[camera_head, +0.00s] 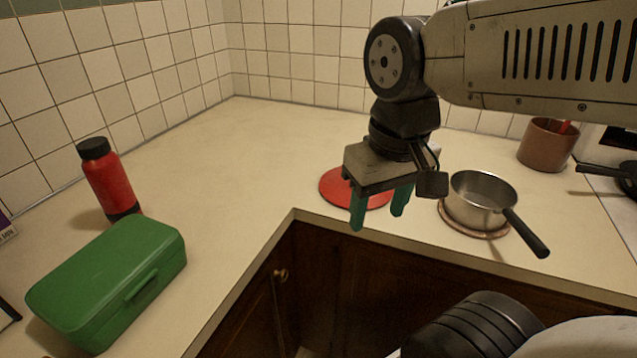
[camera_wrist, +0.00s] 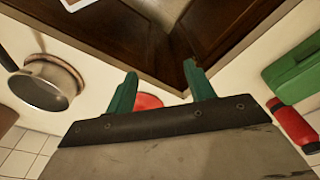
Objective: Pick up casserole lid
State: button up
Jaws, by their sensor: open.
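A flat red round piece, which looks like the casserole lid (camera_head: 334,187), lies on the counter near its front edge, by the inner corner. My gripper covers part of it in the head view. In the wrist view a piece of the lid (camera_wrist: 148,101) shows between my fingers, the rest hidden behind the gripper body. My gripper (camera_head: 378,220) points down with its two green fingers apart and empty. It appears to be above the counter edge, in front of the lid. The wrist view shows the spread fingers (camera_wrist: 160,70) too.
A steel saucepan (camera_head: 480,205) stands on a round trivet right of my gripper, its black handle over the edge. A brown pot (camera_head: 546,146) stands farther right. A green box (camera_head: 105,280) and a red bottle (camera_head: 108,180) are at left. The back counter is clear.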

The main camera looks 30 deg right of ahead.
jog(key=w+d+f+m, duration=0.1)
jog(key=w+d+m, duration=0.3)
jog(key=w, duration=0.4)
jog(key=w+d+f+m, duration=0.2)
jog(key=w+d+m, duration=0.2)
jog(key=w, duration=0.5)
jog(key=w+d+f+m+g, duration=0.1)
jog(key=w+d+f+m, duration=0.1)
jog(key=w+d+m, duration=0.2)
jog(key=shift+w+d+f, duration=0.1)
jog(key=shift+w+d, duration=0.45)
jog(key=shift+w, duration=0.3)
jog(key=shift+w+d+f, duration=0.1)
jog(key=shift+w+d, duration=0.5)
jog(key=shift+w, duration=0.2)
jog(key=shift+w+d+f, duration=0.1)
jog(key=shift+w+d, duration=0.45)
jog(key=shift+w, duration=0.3)
jog(key=shift+d+f+m, duration=0.1)
jog(key=shift+f+m, duration=0.2)
jog(key=f, duration=0.7)
jog(key=shift+d, duration=0.25)
jog(key=shift+c, duration=0.3)
jog(key=c, duration=1)
grip_shut()
